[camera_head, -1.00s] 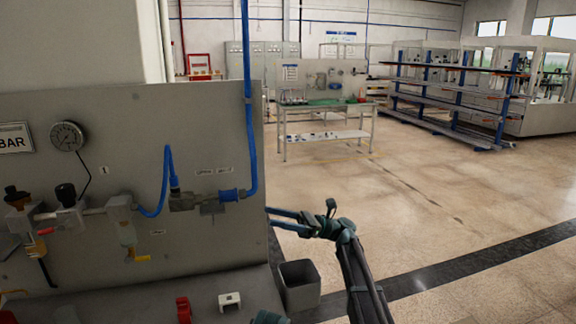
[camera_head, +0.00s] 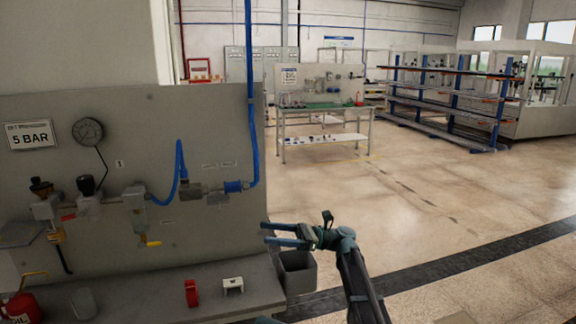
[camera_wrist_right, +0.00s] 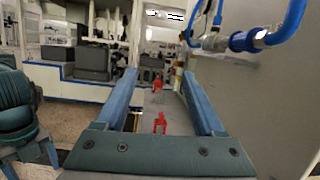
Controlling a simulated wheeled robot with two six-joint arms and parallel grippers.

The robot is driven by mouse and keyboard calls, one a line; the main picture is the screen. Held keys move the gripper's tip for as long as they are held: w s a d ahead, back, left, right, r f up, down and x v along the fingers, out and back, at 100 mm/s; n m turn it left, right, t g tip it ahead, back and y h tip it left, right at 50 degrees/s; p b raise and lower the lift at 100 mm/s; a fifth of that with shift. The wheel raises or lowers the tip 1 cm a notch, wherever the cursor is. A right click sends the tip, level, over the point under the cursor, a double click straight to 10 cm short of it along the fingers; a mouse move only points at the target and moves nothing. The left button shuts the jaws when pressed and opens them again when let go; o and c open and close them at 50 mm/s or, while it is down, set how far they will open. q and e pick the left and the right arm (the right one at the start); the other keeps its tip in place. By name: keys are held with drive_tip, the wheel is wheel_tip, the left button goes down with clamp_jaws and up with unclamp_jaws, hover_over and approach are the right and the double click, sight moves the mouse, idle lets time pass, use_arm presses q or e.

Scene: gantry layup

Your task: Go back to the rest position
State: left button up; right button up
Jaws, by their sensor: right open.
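My right gripper (camera_head: 264,233) is in the head view, beside the right edge of the grey pneumatic panel (camera_head: 120,120). Its two blue fingers point left and stand apart with nothing between them. In the right wrist view my right gripper (camera_wrist_right: 157,85) also shows open and empty. Red items on the bench top show beyond its fingers there. My left gripper cannot be seen in either view.
Below the panel, a grey bench (camera_head: 205,270) holds a red clamp-like piece (camera_head: 191,293), a white block (camera_head: 233,285) and a red oil can (camera_head: 20,305). A grey bin (camera_head: 298,272) stands at the bench's right end. Open floor (camera_head: 430,200) lies to the right.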

drive_tip(key=s+d+f+n+t+h, duration=0.1)
drive_tip(key=s+f+n+t+h, duration=0.15)
drive_tip(key=s+f+h, duration=0.5)
drive_tip(key=s+d+f+n+t+h, duration=0.2)
drive_tip(key=s+f+n, duration=0.15)
drive_tip(key=f, duration=0.65)
drive_tip(key=s+d+f+n+t+h, duration=0.1)
drive_tip(key=s+d+f+n+h, duration=0.35)
drive_tip(key=d, duration=0.45)
drive_tip(key=s+d+f+n+t+h, duration=0.1)
drive_tip(key=s+d+f+n+h, duration=0.4)
drive_tip(key=d, duration=0.4)
drive_tip(key=s+a+r+n+g+h+p, duration=0.1)
drive_tip(key=s+a+n+h, duration=0.1)
drive_tip(key=s+a, duration=0.5)
drive_tip(key=a+n, duration=0.1)
drive_tip(key=a, duration=0.2)
drive_tip(key=shift+a+h+p, duration=0.4)
